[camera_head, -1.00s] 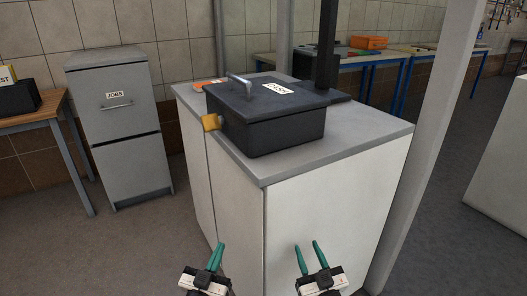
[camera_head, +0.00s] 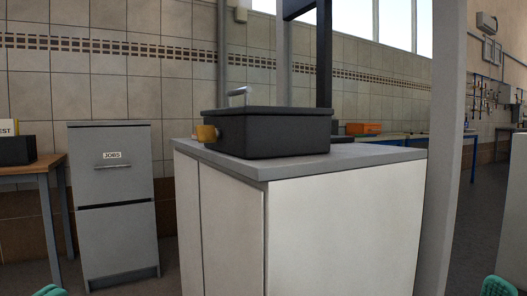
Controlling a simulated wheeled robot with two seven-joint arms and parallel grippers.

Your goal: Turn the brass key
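The brass key (camera_head: 206,133) sticks out from the left side of a dark cash box (camera_head: 275,134). The box has a closed lid with a grey metal handle (camera_head: 239,92) on top and stands on a white cabinet with a grey top. Only the green tips of my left gripper (camera_head: 50,291) show at the bottom left edge, and those of my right gripper (camera_head: 498,287) at the bottom right edge. Both are far from the key and nothing is seen in them. Their finger gaps are cut off by the frame.
The white cabinet (camera_head: 340,232) fills the middle. A grey filing cabinet labelled JOBS (camera_head: 114,205) and a wooden table (camera_head: 42,172) stand at the left. A grey post (camera_head: 443,150) rises right of the cabinet. An orange case (camera_head: 363,128) lies on a bench behind.

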